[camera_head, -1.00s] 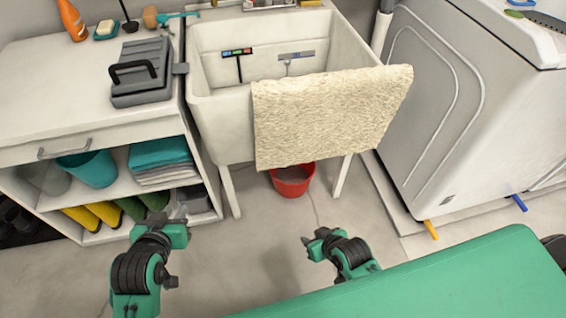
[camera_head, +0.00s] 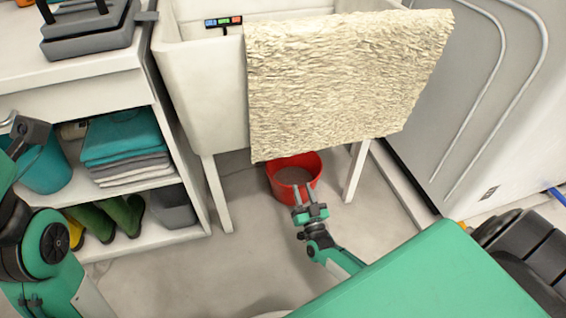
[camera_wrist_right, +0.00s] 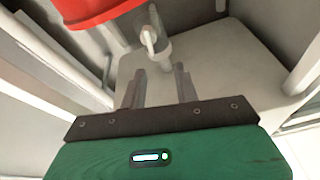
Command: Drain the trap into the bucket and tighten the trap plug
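The red bucket (camera_head: 308,170) stands on the floor under the sink, between its front legs. It also shows at the top left of the right wrist view (camera_wrist_right: 85,10). My right gripper (camera_head: 304,191) is at the bucket's front in the head view, its two fingers apart with nothing between them; the wrist view also shows them apart (camera_wrist_right: 160,85). A white pipe piece with a ring (camera_wrist_right: 155,45), which looks like the trap, is beyond the fingertips. The plug cannot be made out. In the head view the towel and sink hide the trap. My left arm is at the left edge; its fingers are unclear.
A cream towel (camera_head: 345,85) hangs over the sink's (camera_head: 205,95) front. A shelf unit (camera_head: 150,235) with folded towels (camera_head: 125,145) and boots stands left. A white appliance (camera_head: 480,110) stands right. Sink legs (camera_head: 216,195) flank the bucket. The floor in front is clear.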

